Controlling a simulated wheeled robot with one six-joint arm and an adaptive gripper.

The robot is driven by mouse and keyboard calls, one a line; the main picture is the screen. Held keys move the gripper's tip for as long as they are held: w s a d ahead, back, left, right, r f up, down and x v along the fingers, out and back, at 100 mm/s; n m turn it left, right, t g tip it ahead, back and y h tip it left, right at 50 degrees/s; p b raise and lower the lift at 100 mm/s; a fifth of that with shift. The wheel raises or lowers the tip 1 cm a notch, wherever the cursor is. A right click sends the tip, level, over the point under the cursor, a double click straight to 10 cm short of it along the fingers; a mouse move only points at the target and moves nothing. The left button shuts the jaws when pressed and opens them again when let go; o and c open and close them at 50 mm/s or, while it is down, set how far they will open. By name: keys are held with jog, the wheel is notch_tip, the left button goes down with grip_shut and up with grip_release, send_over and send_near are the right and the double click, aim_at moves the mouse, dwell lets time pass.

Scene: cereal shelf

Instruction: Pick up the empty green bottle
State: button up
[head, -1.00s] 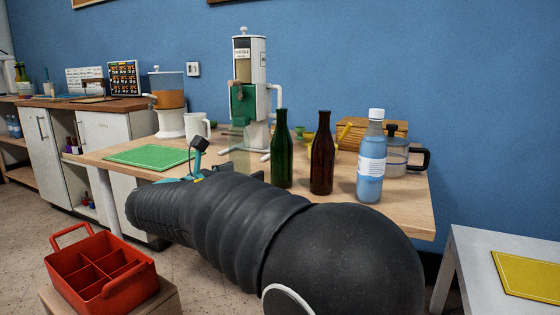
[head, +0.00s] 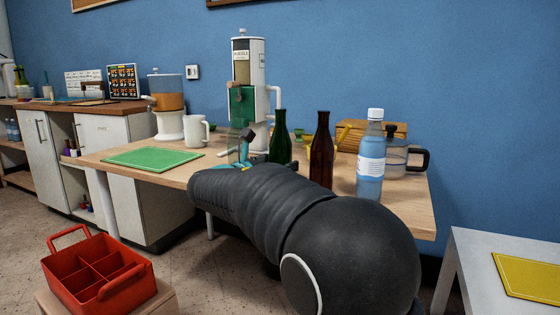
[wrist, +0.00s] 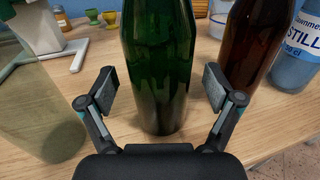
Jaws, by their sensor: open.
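The green bottle (head: 280,142) stands upright on the wooden table, its lower part hidden behind my arm in the head view. In the wrist view the green bottle (wrist: 158,70) stands centred just beyond and partly between my fingertips. My gripper (wrist: 160,88) is open, with one finger on each side of the bottle and a gap visible on both sides. In the head view my gripper (head: 245,150) is small and mostly hidden by my arm, near the bottle's left side.
A brown bottle (head: 321,155) stands close to the right, near my right finger in the wrist view. A labelled water bottle (head: 371,165) is further right. A clear glass-like object (wrist: 35,100) is at left. A dispenser (head: 247,85) stands behind. A green mat (head: 152,158) lies left.

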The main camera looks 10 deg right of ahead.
jog(key=shift+w+d, duration=0.3)
jog(key=shift+d, duration=0.1)
jog(key=c, duration=1.4)
jog(key=shift+r, duration=0.1)
jog(key=shift+c, duration=0.2)
